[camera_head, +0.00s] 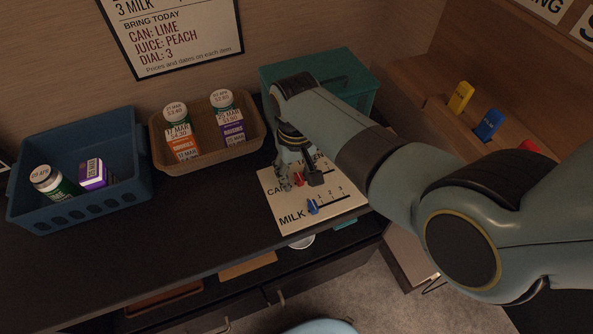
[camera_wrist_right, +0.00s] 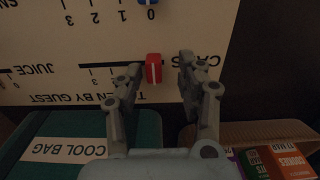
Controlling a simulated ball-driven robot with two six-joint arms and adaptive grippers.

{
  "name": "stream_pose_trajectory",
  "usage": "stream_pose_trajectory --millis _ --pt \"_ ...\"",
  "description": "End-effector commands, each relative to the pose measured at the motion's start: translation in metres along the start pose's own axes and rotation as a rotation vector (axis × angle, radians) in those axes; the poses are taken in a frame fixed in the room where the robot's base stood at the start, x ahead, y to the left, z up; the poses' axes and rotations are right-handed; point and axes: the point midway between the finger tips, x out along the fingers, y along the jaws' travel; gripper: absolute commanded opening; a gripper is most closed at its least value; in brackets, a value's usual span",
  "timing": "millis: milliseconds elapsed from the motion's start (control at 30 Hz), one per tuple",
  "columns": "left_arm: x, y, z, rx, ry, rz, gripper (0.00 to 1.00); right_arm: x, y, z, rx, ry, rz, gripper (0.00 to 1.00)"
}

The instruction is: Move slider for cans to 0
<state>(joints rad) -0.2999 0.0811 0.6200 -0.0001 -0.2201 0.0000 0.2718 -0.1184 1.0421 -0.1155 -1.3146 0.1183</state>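The slider board (camera_head: 345,207) is a cream panel at the front edge of the dark counter, with numbered rows. The red cans slider (camera_wrist_right: 153,68) sits on the cans row, at the low-number end near the row's label; its exact mark is partly hidden by a finger. In the head view the red slider (camera_head: 298,179) shows beside my fingers. My right gripper (camera_wrist_right: 158,70) is open over the board, its fingers on either side of the red slider. The blue milk slider (camera_head: 312,207) is nearer the front edge, and in the wrist view it stands at 0 (camera_wrist_right: 148,2). My left gripper is not in view.
A teal cool bag (camera_head: 335,75) stands behind the board. A brown basket (camera_head: 205,155) with cans and boxes and a blue crate (camera_head: 85,215) stand to the left. The counter's front left is clear.

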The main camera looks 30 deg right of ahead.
Motion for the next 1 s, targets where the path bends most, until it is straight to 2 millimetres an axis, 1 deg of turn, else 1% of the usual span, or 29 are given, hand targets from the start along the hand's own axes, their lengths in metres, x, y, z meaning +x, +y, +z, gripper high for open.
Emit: stream_pose_trajectory --millis 167,267,367,500,600,700,833,1000 --pt "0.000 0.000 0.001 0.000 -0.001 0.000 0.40 -0.006 0.001 -0.001 0.000 0.002 0.001 0.38" --pt "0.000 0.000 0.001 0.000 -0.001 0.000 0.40 -0.019 0.000 -0.002 0.000 0.005 0.001 0.38" --pt "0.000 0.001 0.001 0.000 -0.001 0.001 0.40 -0.038 0.000 -0.001 0.001 0.005 0.001 0.38" --pt "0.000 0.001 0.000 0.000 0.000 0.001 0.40 -0.072 -0.001 -0.001 0.000 0.004 -0.001 0.38" --pt "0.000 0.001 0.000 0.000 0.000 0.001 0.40 -0.092 -0.001 -0.001 0.000 0.003 -0.001 0.38" --pt "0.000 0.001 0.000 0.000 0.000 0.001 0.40 -0.107 -0.001 -0.001 0.000 0.002 0.000 0.38" --pt "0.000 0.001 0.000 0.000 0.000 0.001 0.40 -0.117 -0.001 0.000 0.000 0.000 0.001 0.38" --pt "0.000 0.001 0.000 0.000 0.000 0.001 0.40 -0.120 -0.001 0.000 -0.001 0.000 0.001 0.38"
